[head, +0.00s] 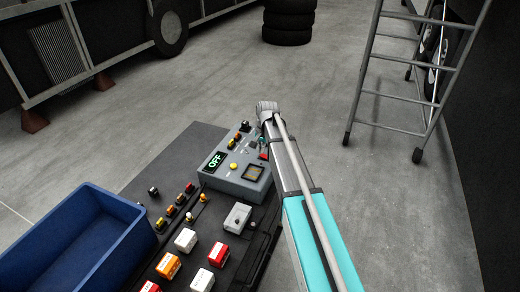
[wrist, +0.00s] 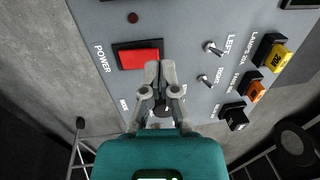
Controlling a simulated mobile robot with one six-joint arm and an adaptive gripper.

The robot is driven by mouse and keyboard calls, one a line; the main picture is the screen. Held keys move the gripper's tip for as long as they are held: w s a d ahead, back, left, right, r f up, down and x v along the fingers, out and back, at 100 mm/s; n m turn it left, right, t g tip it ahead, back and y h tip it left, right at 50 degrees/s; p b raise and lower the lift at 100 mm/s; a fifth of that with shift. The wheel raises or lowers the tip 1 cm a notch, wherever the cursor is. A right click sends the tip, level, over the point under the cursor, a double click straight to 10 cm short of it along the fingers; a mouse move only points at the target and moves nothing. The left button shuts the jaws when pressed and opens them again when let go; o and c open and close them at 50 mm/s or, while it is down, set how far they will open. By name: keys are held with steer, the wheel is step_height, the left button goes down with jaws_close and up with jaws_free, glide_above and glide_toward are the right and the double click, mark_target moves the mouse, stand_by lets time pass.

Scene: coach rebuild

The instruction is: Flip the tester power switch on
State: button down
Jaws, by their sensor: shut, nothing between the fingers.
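A small dark red lamp (wrist: 132,18) sits near the switch and looks unlit. My gripper (wrist: 160,68) is shut and empty, with its fingertips over the right end of the red switch. I cannot tell whether they touch it. In the head view my arm hides part of the tester's right side.
Two toggles (wrist: 213,48) marked LEFT and RIGHT and several plugs (wrist: 271,55) are right of the switch. A blue bin (head: 75,238) and several small blocks (head: 186,240) stand beside the tester. A ladder (head: 412,85) stands at the right; open floor lies behind.

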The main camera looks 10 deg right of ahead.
steer(key=shift+f+b, duration=0.5)
steer(key=shift+f, duration=0.25)
steer(key=shift+w+a+f, duration=0.1)
steer(key=shift+f+h, duration=0.2)
steer(key=shift+h, duration=0.2)
steer(key=shift+r, duration=0.15)
steer(key=shift+s+d+r, duration=0.25)
steer(key=shift+s+d, duration=0.15)
steer(key=shift+d, duration=0.15)
steer(key=shift+r, duration=0.1)
